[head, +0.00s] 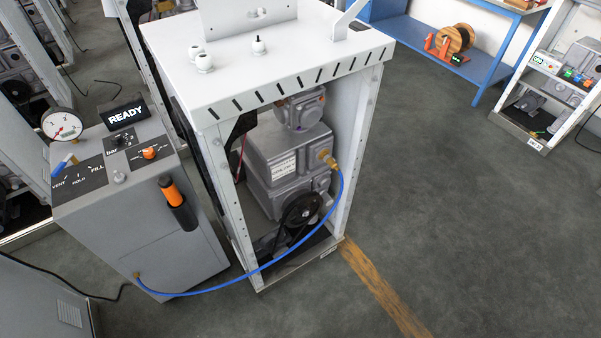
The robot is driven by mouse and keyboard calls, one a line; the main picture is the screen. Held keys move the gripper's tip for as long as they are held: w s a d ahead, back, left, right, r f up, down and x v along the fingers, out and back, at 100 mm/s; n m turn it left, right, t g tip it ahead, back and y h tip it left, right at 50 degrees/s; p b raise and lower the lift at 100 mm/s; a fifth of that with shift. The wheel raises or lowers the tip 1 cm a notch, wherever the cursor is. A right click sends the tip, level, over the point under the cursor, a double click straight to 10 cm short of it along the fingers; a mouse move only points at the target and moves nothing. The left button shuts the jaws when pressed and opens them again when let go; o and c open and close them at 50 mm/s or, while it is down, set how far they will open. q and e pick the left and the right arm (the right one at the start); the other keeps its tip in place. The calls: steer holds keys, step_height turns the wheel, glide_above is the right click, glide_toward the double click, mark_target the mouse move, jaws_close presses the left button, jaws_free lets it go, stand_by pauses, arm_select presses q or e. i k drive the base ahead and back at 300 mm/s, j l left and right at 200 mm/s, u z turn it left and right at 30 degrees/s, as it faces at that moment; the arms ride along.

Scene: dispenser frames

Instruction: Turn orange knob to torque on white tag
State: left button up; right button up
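An orange knob (149,153) sits on the dark sloped panel of a grey console (165,250) at left. Its setting is too small to read. A tool with an orange handle (171,190) stands in a black holder on the console's front. A white label (284,167) with unreadable print is on the grey machine (288,150) inside the white frame (225,95). I cannot tell which carries the torque. Neither of my grippers is in view.
A round gauge (62,126) and a READY display (125,115) stand on the console. A blue hose (270,262) droops from the console to a brass fitting on the machine. A blue bench (405,40) is at the back.

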mark_target(149, 153)
steer(key=u, duration=1.25)
